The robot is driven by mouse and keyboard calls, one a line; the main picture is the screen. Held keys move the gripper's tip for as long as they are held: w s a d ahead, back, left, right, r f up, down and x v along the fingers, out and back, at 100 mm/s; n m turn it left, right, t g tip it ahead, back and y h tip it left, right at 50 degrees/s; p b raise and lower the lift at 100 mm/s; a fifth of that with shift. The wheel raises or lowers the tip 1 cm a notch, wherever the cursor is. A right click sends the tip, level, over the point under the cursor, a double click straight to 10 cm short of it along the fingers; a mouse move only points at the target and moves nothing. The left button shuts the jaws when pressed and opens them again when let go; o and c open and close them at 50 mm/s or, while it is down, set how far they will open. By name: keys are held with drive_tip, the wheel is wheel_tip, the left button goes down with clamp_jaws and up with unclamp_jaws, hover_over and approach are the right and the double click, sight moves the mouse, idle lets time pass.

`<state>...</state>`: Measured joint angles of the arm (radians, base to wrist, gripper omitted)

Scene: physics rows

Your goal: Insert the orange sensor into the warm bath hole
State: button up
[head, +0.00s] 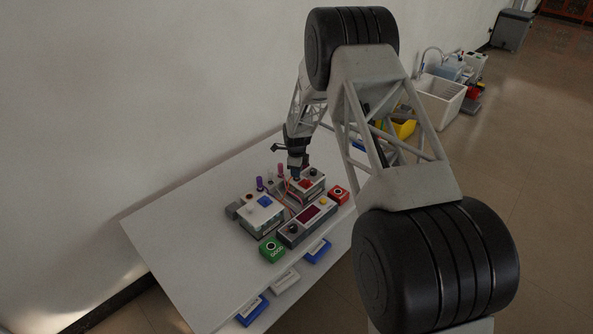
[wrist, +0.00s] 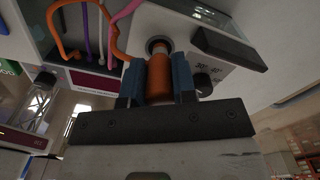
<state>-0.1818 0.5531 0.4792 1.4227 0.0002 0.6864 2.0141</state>
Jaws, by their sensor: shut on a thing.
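My gripper (wrist: 160,72) has blue fingers shut on the orange sensor (wrist: 161,84). The sensor's pale tip meets a dark-ringed hole (wrist: 149,43) in a white box in the wrist view. I cannot tell how deep the tip is. In the head view my gripper (head: 297,174) is over the box with a red square (head: 306,183), which looks like the warm bath. The sensor is too small to make out there. Another white box with a blue square (head: 262,214) stands at the left.
A grey console with a dark red display (head: 312,213) lies in front of the boxes, between a green button box (head: 272,249) and a red one (head: 338,194). Orange, purple and pink cables (wrist: 88,27) run near the sensor. The table's left part (head: 180,235) is clear.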

drive_tip(key=shift+f, duration=1)
idle(0.5)
drive_tip(key=o, duration=1.1)
drive_tip(key=shift+c, duration=0.2)
drive_tip(key=shift+o, duration=1.2)
drive_tip(key=shift+w+r, duration=0.15)
drive_tip(key=shift+r, duration=3.15)
drive_tip(key=shift+s, duration=0.2)
